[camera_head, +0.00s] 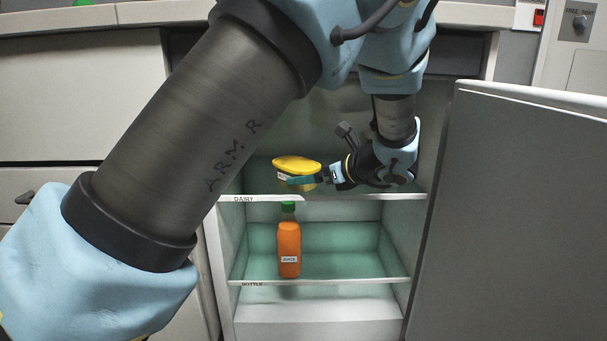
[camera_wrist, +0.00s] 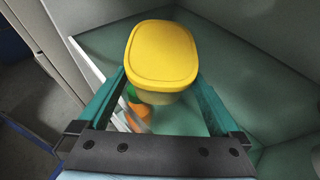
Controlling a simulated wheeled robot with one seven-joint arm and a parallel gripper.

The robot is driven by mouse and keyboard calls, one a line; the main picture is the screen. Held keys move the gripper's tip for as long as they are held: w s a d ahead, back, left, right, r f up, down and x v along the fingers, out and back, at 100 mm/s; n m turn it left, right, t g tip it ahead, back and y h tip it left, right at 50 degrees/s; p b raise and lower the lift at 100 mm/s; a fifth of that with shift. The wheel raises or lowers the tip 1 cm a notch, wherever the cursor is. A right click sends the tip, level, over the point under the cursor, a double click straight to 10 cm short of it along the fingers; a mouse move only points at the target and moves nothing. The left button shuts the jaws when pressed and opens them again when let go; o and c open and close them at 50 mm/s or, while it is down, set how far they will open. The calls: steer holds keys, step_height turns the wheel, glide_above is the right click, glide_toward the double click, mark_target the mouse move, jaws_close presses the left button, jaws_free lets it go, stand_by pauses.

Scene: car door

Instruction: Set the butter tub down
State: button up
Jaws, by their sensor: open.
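The butter tub (camera_head: 297,163) has a yellow lid and sits at the upper shelf (camera_head: 345,197), marked DAIRY, inside the open fridge. In the wrist view the tub (camera_wrist: 162,52) appears upright at the far ends of my two teal fingers. My gripper (camera_head: 302,181) reaches in from the right, with its fingers level with the tub's side. In the wrist view my gripper (camera_wrist: 162,84) is open, with one finger on each side of the tub's near end. The tub's underside is hidden, so I cannot tell its exact contact with the shelf.
An orange juice bottle (camera_head: 289,248) with a green cap stands on the lower shelf, marked BOTTLE, below the tub. The open fridge door (camera_head: 520,220) stands at the right. Free shelf room shows behind and right of the tub in the wrist view.

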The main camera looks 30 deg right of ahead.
steer(key=p+v, duration=0.1)
steer(key=v, duration=0.4)
steer(key=shift+p, duration=0.35)
